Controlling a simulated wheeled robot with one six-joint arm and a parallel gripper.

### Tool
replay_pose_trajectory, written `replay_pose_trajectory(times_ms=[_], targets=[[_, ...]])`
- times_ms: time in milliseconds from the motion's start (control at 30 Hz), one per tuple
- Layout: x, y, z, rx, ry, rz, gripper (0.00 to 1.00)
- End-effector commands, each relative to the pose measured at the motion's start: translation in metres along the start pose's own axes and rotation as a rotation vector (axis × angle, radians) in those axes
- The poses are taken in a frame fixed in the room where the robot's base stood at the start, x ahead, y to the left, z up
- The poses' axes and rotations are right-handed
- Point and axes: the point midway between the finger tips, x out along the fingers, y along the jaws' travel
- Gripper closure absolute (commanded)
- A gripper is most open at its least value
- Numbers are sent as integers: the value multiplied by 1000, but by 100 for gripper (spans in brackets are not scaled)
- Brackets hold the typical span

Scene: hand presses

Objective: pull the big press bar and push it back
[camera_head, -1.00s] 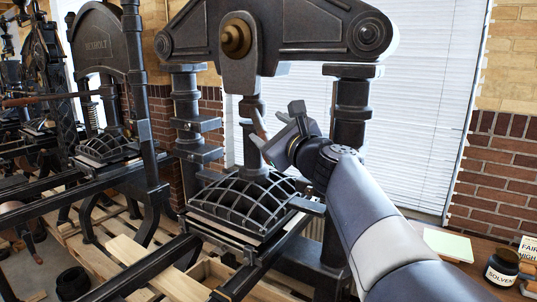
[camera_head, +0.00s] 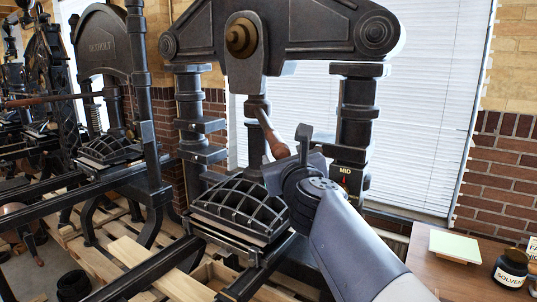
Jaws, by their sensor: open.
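The big press (camera_head: 285,35) stands in front of me, dark metal with a brass boss on its head. Its press bar (camera_head: 275,140) is a short metal rod ending in a brown wooden handle. The bar slants down and to the right from the central column. My gripper (camera_head: 288,162) is at the handle's lower end, overlapping it in the picture. It is open, but its fingertips are mostly hidden behind my wrist. I cannot tell whether it touches the handle. A "MID" label with a red arrow (camera_head: 344,176) shows on the right post.
A ribbed platen (camera_head: 240,205) on rails lies below the column. Another press (camera_head: 103,60) stands at the left. Wooden pallets (camera_head: 160,275) lie on the floor. A table (camera_head: 425,282) at the right holds a paper pad (camera_head: 455,244) and a solvent jar (camera_head: 510,268).

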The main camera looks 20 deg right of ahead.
Motion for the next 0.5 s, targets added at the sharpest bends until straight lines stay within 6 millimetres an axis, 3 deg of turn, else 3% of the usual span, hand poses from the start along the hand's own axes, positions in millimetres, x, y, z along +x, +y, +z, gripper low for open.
replay_pose_trajectory(times_ms=[200,500], targets=[[34,0,-2,-2,1,0,41],[55,0,0,-1,-1,0,41]])
